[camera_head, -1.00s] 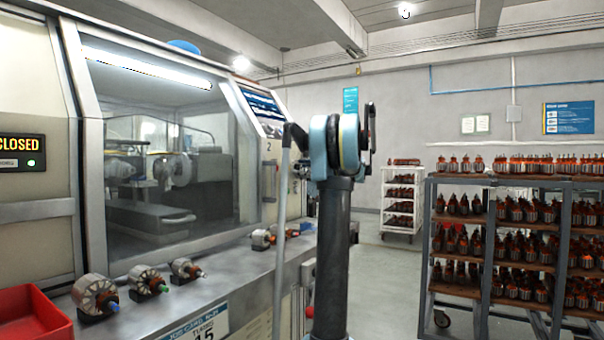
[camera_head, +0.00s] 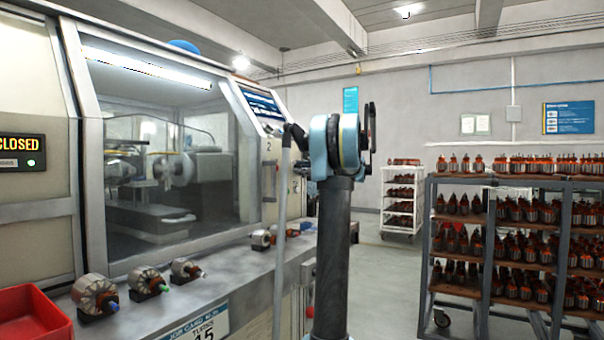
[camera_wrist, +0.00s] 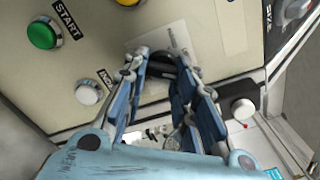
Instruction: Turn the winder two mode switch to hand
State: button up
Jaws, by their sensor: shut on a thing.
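In the wrist view a black rotary switch knob (camera_wrist: 163,68) sits on a pale plate on the beige control panel (camera_wrist: 92,52). My gripper (camera_wrist: 165,66) reaches the panel with its blue-padded fingers on either side of the knob, shut on it. The fingers partly cover the knob, and its pointer position and the plate's lettering cannot be read. In the head view, winder two (camera_head: 92,180) is the large cabinet with a window and a small "2" on its right frame. My arm stands in front of its right end, and the gripper and switch are not visible there.
A green START button (camera_wrist: 42,35), a yellow button and a white button (camera_wrist: 87,91) lie near the switch. In the head view several armatures and a red bin (camera_head: 32,318) sit on the winder's ledge. A loaded armature rack (camera_head: 484,245) stands to the right, with open floor between.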

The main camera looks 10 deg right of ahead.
jog(key=shift+r+n, duration=0.15)
jog(key=shift+n, duration=3.8)
jog(key=shift+r+n, duration=0.1)
jog(key=shift+n, duration=3.85)
jog(key=o, duration=1.1)
jog(key=shift+c, duration=0.2)
jog(key=v, duration=1.2)
